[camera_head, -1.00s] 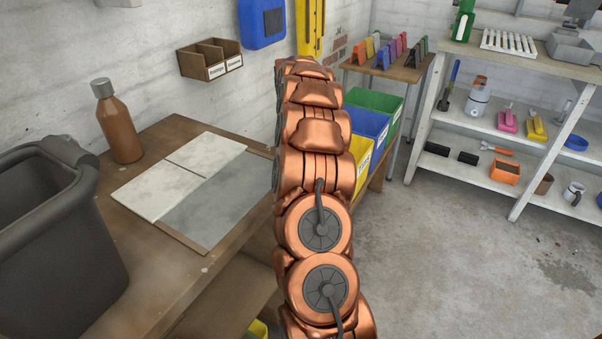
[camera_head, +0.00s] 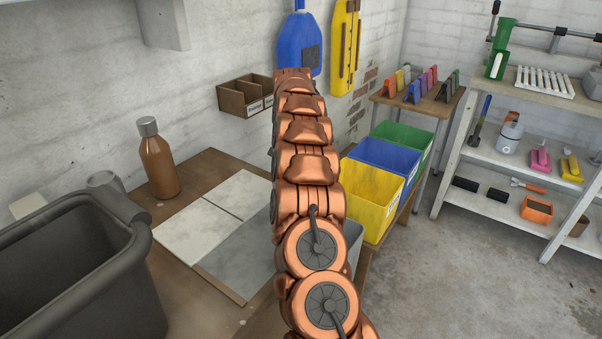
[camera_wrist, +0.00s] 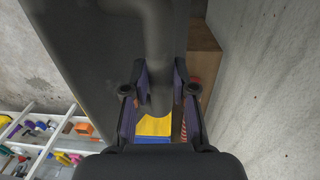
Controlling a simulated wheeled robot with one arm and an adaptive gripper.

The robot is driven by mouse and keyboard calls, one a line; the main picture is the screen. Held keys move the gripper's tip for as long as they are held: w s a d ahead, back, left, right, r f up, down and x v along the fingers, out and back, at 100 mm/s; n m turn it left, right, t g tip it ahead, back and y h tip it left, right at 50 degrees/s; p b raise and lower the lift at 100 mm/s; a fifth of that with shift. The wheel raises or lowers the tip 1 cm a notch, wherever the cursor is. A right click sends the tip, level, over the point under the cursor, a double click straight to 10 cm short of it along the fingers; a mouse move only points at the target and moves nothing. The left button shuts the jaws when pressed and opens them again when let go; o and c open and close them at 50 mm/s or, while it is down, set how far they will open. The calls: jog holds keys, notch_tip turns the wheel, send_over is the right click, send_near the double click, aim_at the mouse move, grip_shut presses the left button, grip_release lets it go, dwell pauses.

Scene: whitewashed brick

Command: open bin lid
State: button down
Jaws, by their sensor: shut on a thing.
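In the wrist view my gripper (camera_wrist: 160,82) has its two fingers on either side of a dark grey tubular bar (camera_wrist: 158,40) and is shut on it. A broad dark grey panel (camera_wrist: 85,45) lies beside the bar; I cannot tell for sure that it is the bin's lid. In the head view my copper arm hides the gripper. A large dark grey open-topped tub (camera_head: 120,305) stands at the left. Yellow (camera_head: 368,205), blue (camera_head: 388,160) and green (camera_head: 405,136) open bins stand in a row right of my arm.
A wooden table (camera_head: 205,310) holds a brown bottle (camera_head: 158,165) and pale tiles (camera_head: 195,235). A small wooden box (camera_head: 240,98) hangs on the wall. A white shelf (camera_head: 500,205) with tools stands at the right. The concrete floor (camera_head: 440,270) before it is clear.

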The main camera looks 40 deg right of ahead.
jog(key=shift+w+a+f, duration=0.2)
jog(key=shift+w+a, duration=0.1)
jog(key=shift+w, duration=0.3)
jog(key=c, duration=1.2)
grip_release()
jog(key=shift+o, duration=1.3)
jog(key=shift+d+r, duration=0.1)
jog(key=shift+r, duration=0.1)
